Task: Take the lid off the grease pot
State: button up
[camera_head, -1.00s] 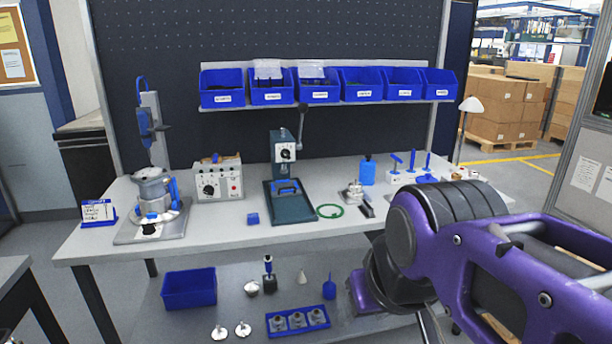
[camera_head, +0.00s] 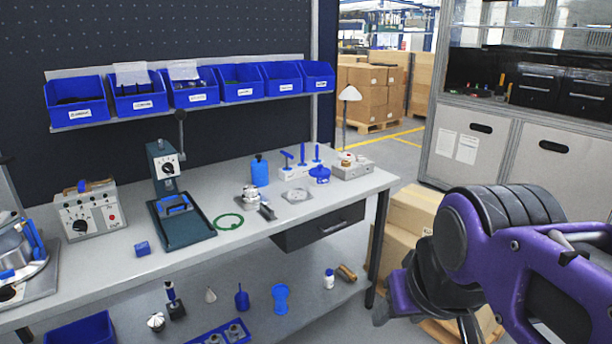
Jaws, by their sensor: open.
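A small blue round pot (camera_head: 320,173) with a lid-like top stands near the right end of the bench. It looks like the grease pot, with the lid on, though it is too small to be sure. My purple and black arm fills the lower right of the head view, to the right of the bench and well apart from the pot. No gripper fingers can be made out.
Near the pot are a holder with blue-handled tools (camera_head: 302,165), a blue bottle (camera_head: 260,170) and a metal housing (camera_head: 250,195). A press (camera_head: 175,195) stands further left. A lower shelf (camera_head: 325,300) holds small items. Cartons (camera_head: 408,215) stand right of the bench.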

aim_at(319, 171)
jog(key=i+l+u, duration=0.2)
jog(key=i+l, duration=0.15)
jog(key=i, duration=0.3)
jog(key=i+l+u, duration=0.2)
jog(key=i+l, duration=0.25)
jog(key=i, duration=0.15)
